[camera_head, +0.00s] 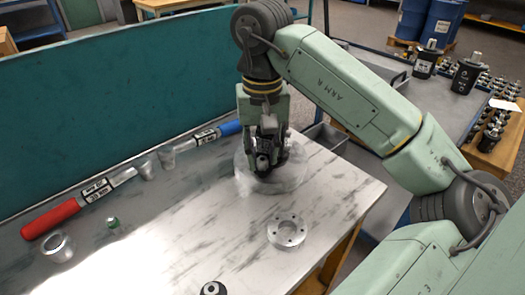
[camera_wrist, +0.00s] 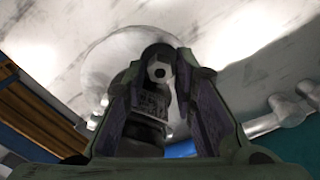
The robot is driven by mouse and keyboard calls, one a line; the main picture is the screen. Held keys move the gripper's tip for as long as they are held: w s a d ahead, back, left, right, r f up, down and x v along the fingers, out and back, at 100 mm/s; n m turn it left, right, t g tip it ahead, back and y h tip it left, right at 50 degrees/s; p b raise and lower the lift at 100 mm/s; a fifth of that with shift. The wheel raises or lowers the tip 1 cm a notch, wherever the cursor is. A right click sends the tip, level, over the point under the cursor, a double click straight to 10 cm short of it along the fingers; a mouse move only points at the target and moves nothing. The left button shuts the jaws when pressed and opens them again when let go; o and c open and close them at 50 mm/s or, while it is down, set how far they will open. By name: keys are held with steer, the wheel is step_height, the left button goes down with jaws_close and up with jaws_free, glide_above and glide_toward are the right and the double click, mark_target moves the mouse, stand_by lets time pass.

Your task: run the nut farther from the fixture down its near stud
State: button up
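My gripper (camera_head: 266,160) points down over a round, shiny metal base (camera_head: 250,188) near the back edge of the marbled table. In the wrist view, the fingers of my gripper (camera_wrist: 160,70) stand on either side of a dark upright part (camera_wrist: 147,122). A grey round end with a dark hexagonal middle (camera_wrist: 158,72) shows between the fingertips. I cannot tell whether this is a nut, or whether the fingers touch it. The studs and nuts cannot be made out clearly; my fingers hide much of that spot. The round base also shows in the wrist view (camera_wrist: 100,65).
A red-handled tool (camera_head: 55,215) and a blue-handled tool (camera_head: 226,129) lie along the teal panel (camera_head: 120,100). A metal ring (camera_head: 58,247), a small green piece (camera_head: 112,222), a holed flange (camera_head: 286,231) and a black part (camera_head: 213,288) are on the table.

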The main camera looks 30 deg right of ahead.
jaws_close()
steer(key=m+b, duration=0.1)
steer(key=m, duration=0.2)
steer(key=shift+f+m, duration=0.15)
steer(key=shift+m, duration=1.25)
steer(key=shift+b, duration=0.3)
steer(key=shift+m+b, duration=0.35)
steer(key=shift+m, duration=1.95)
steer(key=shift+o, duration=0.8)
jaws_free()
steer(key=shift+a, duration=0.1)
